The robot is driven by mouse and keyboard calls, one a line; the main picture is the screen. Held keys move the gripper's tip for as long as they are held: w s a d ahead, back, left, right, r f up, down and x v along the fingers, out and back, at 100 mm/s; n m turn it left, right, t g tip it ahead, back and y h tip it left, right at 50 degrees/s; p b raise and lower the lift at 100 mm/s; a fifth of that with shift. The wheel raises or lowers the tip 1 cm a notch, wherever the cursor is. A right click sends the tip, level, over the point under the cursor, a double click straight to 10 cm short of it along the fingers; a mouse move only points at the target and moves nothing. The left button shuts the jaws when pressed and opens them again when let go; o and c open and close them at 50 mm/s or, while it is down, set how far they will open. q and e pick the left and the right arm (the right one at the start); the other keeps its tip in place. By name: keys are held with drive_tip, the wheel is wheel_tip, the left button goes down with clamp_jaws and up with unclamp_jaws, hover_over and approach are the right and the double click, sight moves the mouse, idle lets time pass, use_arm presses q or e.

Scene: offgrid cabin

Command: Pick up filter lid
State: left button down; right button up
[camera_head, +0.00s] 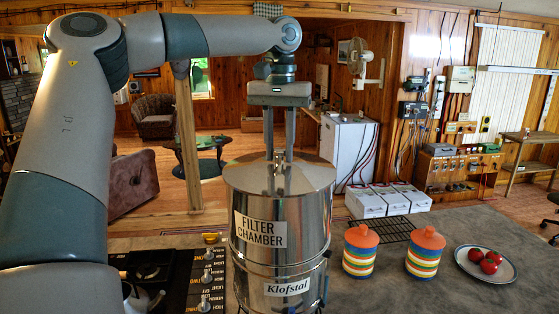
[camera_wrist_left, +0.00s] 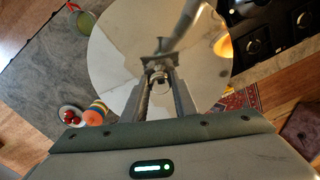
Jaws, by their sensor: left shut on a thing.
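The filter lid (camera_head: 306,176) is a round, shiny metal cover on top of the steel filter chamber (camera_head: 302,228) in the middle of the head view. In the left wrist view the lid (camera_wrist_left: 110,55) fills the upper middle. My left gripper (camera_head: 279,168) reaches down from above, its two fingers shut on the knob at the lid's centre. The fingers also show in the left wrist view (camera_wrist_left: 160,85). The lid looks level and seems to sit on the chamber rim; I cannot tell any gap. My right gripper is not in view.
A black stove (camera_head: 170,270) with a kettle is left of the chamber. Two striped jars (camera_head: 360,252) and (camera_head: 425,254) and a plate (camera_head: 485,277) of tomatoes stand to the right on the grey counter (camera_head: 400,290). White boxes (camera_head: 390,200) are on the floor behind.

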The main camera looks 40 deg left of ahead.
sight(279, 150)
use_arm(q)
drive_tip(key=shift+r+b, duration=0.4)
drive_tip(key=shift+r, duration=0.1)
wheel_tip(279, 150, up, 3)
drive_tip(key=shift+s+r+b, duration=0.1)
drive_tip(key=shift+b, duration=0.75)
drive_tip(key=s+a+r+b, duration=0.1)
drive_tip(key=s+r+b, duration=0.3)
drive_tip(key=s, duration=0.7)
wheel_tip(279, 150, up, 3)
drive_tip(key=shift+s+f, duration=0.1)
drive_tip(key=shift+s, duration=0.15)
drive_tip(key=shift+a+f, duration=0.1)
